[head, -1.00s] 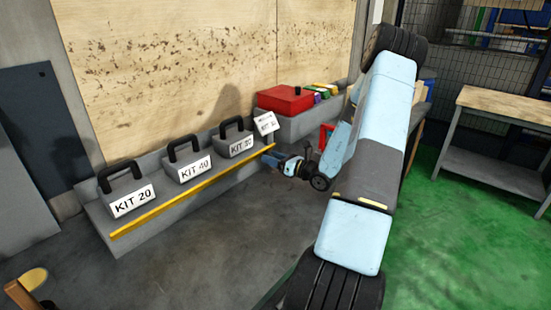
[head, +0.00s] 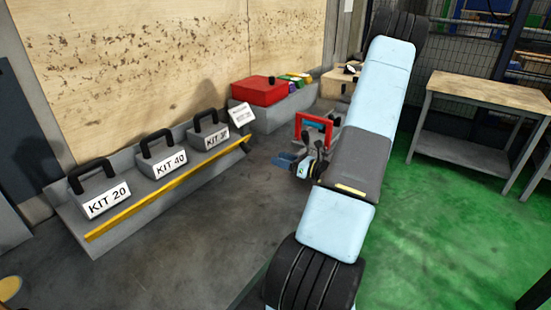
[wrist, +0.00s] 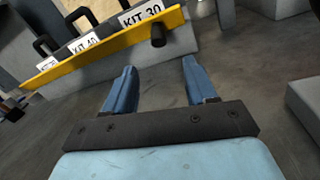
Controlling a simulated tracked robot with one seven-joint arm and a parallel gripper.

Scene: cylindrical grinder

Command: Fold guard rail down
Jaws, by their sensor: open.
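The guard rail (head: 170,188) is a long yellow bar along the front of the grey kit shelf, passing before the lower part of the kits. In the wrist view the yellow rail (wrist: 100,52) crosses the upper left, with a dark round knob (wrist: 158,37) near its right end. My gripper (head: 284,160) is right of the rail's right end in the head view, apart from it. In the wrist view my gripper (wrist: 160,68) has its two blue fingers spread, with nothing between them. The knob lies beyond the fingertips, between their lines.
Kits labelled KIT 20 (head: 101,194), KIT 40 (head: 165,158) and KIT 30 (head: 210,135) stand behind the rail. A red box (head: 260,91) sits on a grey block behind. A wooden-topped table (head: 485,90) stands at right. The floor before the shelf is clear.

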